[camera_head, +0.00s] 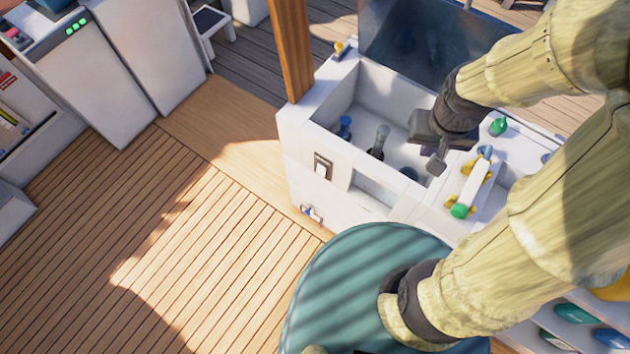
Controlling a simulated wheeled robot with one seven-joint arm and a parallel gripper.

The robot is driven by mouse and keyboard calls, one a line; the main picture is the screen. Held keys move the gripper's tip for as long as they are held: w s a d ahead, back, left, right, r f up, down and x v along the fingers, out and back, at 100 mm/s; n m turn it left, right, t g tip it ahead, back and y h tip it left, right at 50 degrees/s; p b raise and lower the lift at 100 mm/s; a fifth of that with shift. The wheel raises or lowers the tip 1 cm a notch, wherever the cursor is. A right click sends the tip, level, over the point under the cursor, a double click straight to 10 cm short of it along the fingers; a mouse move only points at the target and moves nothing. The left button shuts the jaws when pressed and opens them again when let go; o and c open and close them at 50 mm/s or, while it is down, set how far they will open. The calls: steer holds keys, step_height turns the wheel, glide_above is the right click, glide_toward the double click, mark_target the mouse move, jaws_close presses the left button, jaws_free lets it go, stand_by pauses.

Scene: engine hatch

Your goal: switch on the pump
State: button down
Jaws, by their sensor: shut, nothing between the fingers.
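A white engine hatch box (300,147) stands open at upper right, with a well in its top. In the well are a small blue-topped part (345,126) and a grey and black upright part (379,140). I cannot tell which part is the pump. A dark-framed switch or latch with a pale plate (322,166) is on the front face; its setting is too small to read. My gripper (437,165) is shut and empty, pointing down over the right part of the well, right of the grey and black part. My gripper and arm hide the well's right end.
A wooden post (293,50) rises at the hatch's left corner. A dark raised lid (415,45) stands behind the well. Wooden deck (180,250) is clear at left.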

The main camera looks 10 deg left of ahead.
mark_target(320, 174)
steer(key=s+a+f+n+h+b, duration=0.1)
steer(key=a+f+n+h+b, duration=0.25)
steer(key=f, duration=0.55)
steer(key=a+f+n+h+b, duration=0.1)
steer(key=a+f+h+b, duration=0.2)
steer(key=a+f+b, duration=0.35)
steer(key=s+a+f+n+h+b, duration=0.1)
steer(key=a+f+n+h+b, duration=0.15)
steer(key=f+b, duration=0.6)
steer(key=s+a+f+n+t+y+b, duration=0.3)
steer(key=a+f+n+t+b, duration=0.3)
steer(key=a+f+t, duration=0.7)
steer(key=a+f+b, duration=0.1)
steer(key=a+f, duration=0.2)
steer(key=a, duration=0.1)
steer(key=shift+s+f+t, duration=0.15)
steer(key=shift+s+t, duration=0.15)
steer(key=b+x, duration=0.2)
steer(key=x, duration=1.2)
